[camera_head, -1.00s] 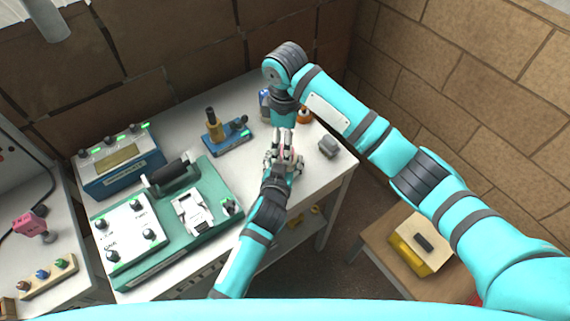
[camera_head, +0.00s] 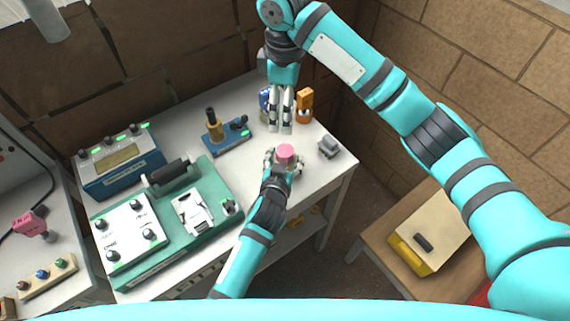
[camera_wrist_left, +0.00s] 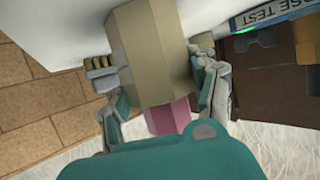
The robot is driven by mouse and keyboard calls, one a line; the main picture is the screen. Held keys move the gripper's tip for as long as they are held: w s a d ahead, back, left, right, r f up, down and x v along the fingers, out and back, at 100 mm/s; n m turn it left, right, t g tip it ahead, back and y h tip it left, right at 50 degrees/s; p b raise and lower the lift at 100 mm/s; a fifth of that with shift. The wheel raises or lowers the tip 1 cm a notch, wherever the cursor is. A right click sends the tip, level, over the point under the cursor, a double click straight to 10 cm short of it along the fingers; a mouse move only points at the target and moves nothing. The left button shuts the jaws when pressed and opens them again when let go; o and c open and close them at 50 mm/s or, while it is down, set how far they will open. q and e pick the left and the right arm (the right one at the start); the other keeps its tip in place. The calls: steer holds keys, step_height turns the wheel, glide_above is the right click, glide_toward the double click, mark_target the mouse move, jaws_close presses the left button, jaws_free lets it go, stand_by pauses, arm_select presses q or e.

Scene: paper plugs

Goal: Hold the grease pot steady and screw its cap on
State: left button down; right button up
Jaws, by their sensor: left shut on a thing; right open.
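The grease pot shows in the left wrist view as a beige, faceted body (camera_wrist_left: 155,55) with its pink cap (camera_wrist_left: 168,118) at one end. In the head view the pink cap (camera_head: 286,151) sits on top of the pot, near the table's front right part. Whether it is fully tightened I cannot tell. My left gripper (camera_head: 283,165) is shut on the pot's body, a finger on each side, and hides most of it in the head view. My right gripper (camera_head: 281,129) is open and empty, pointing down, behind and above the cap, apart from it.
A small grey block (camera_head: 328,147) stands right of the pot. Orange (camera_head: 304,104) and blue (camera_head: 264,103) items stand behind, near my right gripper. A blue tester (camera_head: 228,138) and green panel (camera_head: 178,252) lie left. A side table holds a yellow box (camera_head: 408,254).

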stand_by(0.3)
arm_select(q)
steer(key=shift+c, duration=1.2)
jaws_free()
steer(key=v, duration=1.2)
